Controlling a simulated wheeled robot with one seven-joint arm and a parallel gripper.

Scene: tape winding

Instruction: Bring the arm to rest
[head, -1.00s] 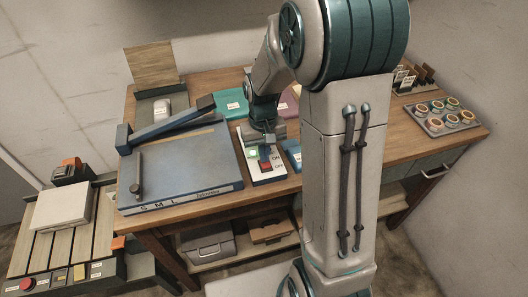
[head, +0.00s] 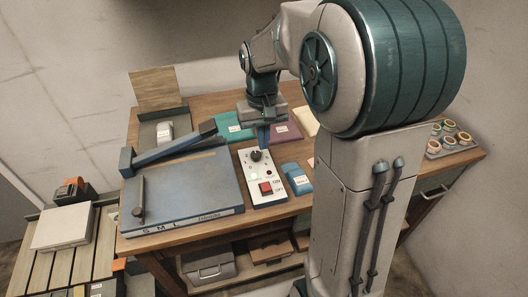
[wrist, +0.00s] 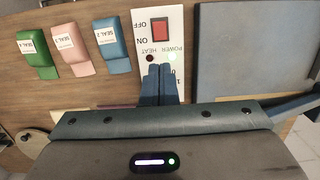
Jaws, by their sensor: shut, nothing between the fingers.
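My gripper (head: 262,136) is above the far end of a white control panel on the table in the head view. Its blue fingers are together and empty, and they also show in the wrist view (wrist: 159,84). The control panel (head: 275,198) has a black knob (head: 257,156), a green light and a red ON/OFF switch (head: 266,188). The fingertips overlap the panel in the wrist view, and the knob is hidden there. In the head view a gap seems to lie between fingers and panel, but its size is hard to tell.
A blue board with a raised arm (head: 185,190) lies left of the panel. A blue labelled block (head: 296,177) lies right of it, with green (wrist: 37,54) and pink (wrist: 71,50) ones beyond in the wrist view. A tray of round pieces (head: 452,140) stands at the table's right.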

